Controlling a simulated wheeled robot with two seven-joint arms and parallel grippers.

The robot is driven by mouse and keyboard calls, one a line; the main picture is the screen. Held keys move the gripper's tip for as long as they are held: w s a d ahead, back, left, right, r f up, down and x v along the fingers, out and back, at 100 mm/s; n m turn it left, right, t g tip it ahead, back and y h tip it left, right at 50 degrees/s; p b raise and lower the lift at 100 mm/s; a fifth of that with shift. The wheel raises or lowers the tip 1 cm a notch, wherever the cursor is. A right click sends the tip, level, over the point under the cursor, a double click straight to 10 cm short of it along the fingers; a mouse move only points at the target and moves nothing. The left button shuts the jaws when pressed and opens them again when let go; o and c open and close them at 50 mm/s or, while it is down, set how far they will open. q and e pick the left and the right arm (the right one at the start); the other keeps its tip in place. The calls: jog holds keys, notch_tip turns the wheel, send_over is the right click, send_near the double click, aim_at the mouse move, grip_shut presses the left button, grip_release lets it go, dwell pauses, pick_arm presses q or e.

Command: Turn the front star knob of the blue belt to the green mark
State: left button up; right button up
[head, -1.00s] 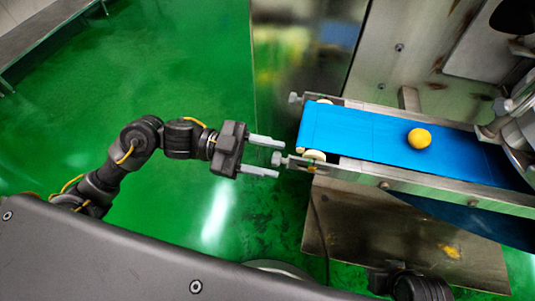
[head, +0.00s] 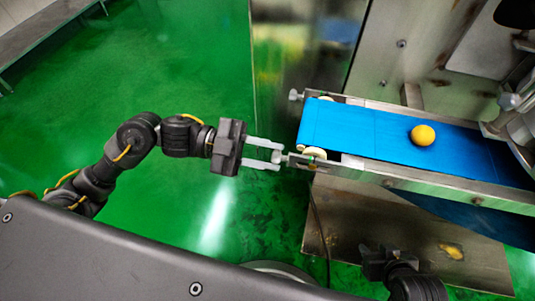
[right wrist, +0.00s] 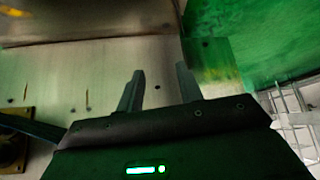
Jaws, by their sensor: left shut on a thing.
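The blue belt (head: 375,140) runs from the middle to the right of the head view on a metal frame. Its front star knob (head: 280,157) is a small grey knob at the near left corner of the frame. My left gripper (head: 279,156) is shut on this knob, with one finger on each side of it. My right gripper (right wrist: 160,88) is open and empty in the right wrist view. Part of it also shows low in the head view, below the belt.
A yellow ball (head: 422,135) lies on the belt. The other knob (head: 295,95) sits at the far left corner of the frame. Metal machine housing (head: 440,75) stands behind the belt. The green floor (head: 130,70) is clear on the left.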

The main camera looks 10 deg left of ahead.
pick_arm(q)
jog(key=shift+m+b, duration=0.85)
jog(key=shift+m, duration=0.95)
pick_arm(e)
jog(key=w+a+r+n+t+y, duration=0.1)
jog(key=w+a+r+t+y, duration=0.1)
jog(key=w+a+r+t, duration=0.2)
jog(key=shift+w+a+r+t+y, duration=0.3)
jog(key=shift+w+a+t, duration=0.15)
jog(key=shift+w, duration=0.1)
pick_arm(q)
jog(key=o, duration=1)
jog(key=a, duration=1.1)
pick_arm(e)
jog(key=shift+a+r, duration=0.1)
